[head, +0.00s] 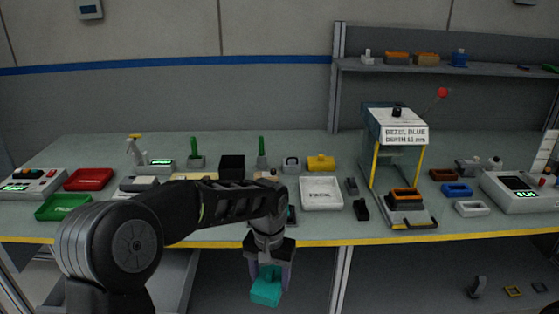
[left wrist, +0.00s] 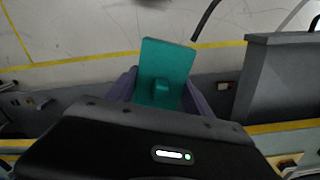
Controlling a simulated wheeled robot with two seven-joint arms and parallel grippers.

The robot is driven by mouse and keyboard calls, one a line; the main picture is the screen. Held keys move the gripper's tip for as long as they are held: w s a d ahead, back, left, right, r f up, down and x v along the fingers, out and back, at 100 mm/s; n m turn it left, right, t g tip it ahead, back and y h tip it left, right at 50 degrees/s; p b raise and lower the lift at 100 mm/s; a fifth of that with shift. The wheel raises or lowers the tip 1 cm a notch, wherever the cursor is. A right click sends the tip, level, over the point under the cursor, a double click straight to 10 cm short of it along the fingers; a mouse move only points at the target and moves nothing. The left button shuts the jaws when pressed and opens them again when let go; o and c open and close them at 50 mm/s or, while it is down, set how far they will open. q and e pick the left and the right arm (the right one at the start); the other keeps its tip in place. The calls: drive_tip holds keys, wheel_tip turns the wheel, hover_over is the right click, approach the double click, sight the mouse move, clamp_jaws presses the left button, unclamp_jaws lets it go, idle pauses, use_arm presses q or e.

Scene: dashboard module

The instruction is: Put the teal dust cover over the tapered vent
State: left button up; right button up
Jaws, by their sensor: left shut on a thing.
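The teal dust cover (head: 266,291) is held in my left gripper (head: 270,268), which points down in front of the table's yellow front edge. In the left wrist view the cover (left wrist: 167,62) shows as a flat teal plate with a small raised grip between the purple fingers of my left gripper (left wrist: 160,95). The gripper is shut on it, and the cover is apart from the table. I cannot pick out the tapered vent in either view. My left arm hides part of the table's middle. My right gripper is not in view.
The table (head: 300,229) holds a white tray (head: 321,193), a red tray (head: 89,179), a green tray (head: 63,207) and a yellow-posted press (head: 396,150). A small black block (head: 361,209) stands near the front edge. A shelf (head: 430,68) stands behind.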

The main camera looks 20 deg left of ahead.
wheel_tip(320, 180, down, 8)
drive_tip(key=b, duration=0.7)
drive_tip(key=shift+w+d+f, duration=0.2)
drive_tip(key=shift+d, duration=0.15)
